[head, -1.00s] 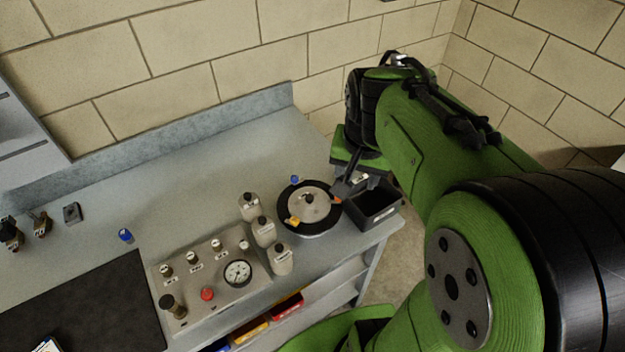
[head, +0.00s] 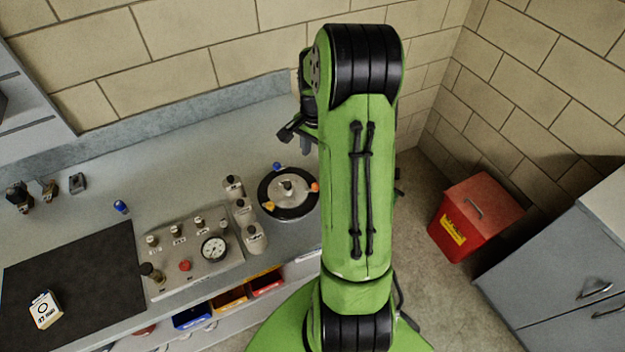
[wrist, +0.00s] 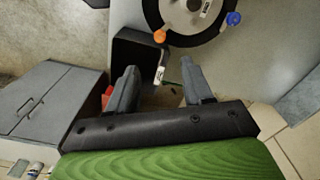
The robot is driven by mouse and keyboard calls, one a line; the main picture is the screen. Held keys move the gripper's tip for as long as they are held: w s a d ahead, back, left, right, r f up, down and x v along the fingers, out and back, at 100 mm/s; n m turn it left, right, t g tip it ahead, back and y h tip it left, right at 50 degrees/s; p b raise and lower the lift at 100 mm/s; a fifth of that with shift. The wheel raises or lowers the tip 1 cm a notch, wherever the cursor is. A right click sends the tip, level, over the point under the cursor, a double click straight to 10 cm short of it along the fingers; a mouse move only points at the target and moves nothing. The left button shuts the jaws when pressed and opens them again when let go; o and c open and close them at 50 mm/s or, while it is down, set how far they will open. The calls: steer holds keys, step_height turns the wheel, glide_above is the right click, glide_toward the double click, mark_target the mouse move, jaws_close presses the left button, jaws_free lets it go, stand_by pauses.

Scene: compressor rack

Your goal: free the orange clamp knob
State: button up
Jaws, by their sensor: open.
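The orange clamp knob (head: 315,187) sits on the right rim of a round vessel with a grey lid (head: 290,188) and a black ring. A blue knob (head: 279,167) is at its back rim and a yellow knob (head: 268,206) at its front left. In the wrist view the orange knob (wrist: 159,36) is on the near edge of the ring, with the blue knob (wrist: 234,18) to its right. My gripper (wrist: 160,84) is open and empty, its fingers apart from the knob. In the head view my gripper (head: 292,132) is above and behind the vessel, partly hidden by my arm.
Several labelled bottles (head: 243,211) and a gauge panel (head: 190,250) stand left of the vessel. A black bin (wrist: 135,55) is beside it, hidden by my arm in the head view. A red bin (head: 465,220) stands on the floor at right.

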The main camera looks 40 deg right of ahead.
mark_target(316, 185)
step_height(316, 185, down, 13)
steer(key=shift+d+r, duration=0.1)
steer(key=shift+d, duration=0.05)
jaws_close()
